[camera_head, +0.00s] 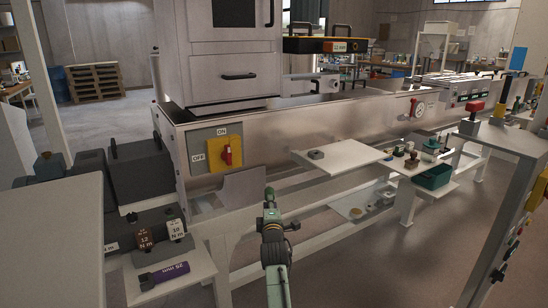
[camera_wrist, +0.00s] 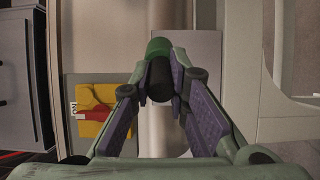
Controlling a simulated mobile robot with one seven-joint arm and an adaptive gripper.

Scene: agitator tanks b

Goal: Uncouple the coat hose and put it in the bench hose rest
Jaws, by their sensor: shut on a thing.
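In the wrist view my gripper (camera_wrist: 160,72) is shut on a short black cylinder with a green end (camera_wrist: 158,47). It looks like the coat hose's end piece, but no hose length shows, and the fingers hide its sides. In the head view my gripper (camera_head: 270,198) is at the front of the machine, in front of its lower frame and left of a white shelf (camera_head: 345,156). The held piece is too small to make out there. The bench hose rest cannot be picked out for certain.
A yellow panel with a red switch (camera_head: 226,152) is on the machine's front, left of my gripper. A small grey block (camera_head: 316,154) sits on the white shelf. A green bin (camera_head: 432,176) is further right. A purple tool (camera_head: 164,276) lies at lower left.

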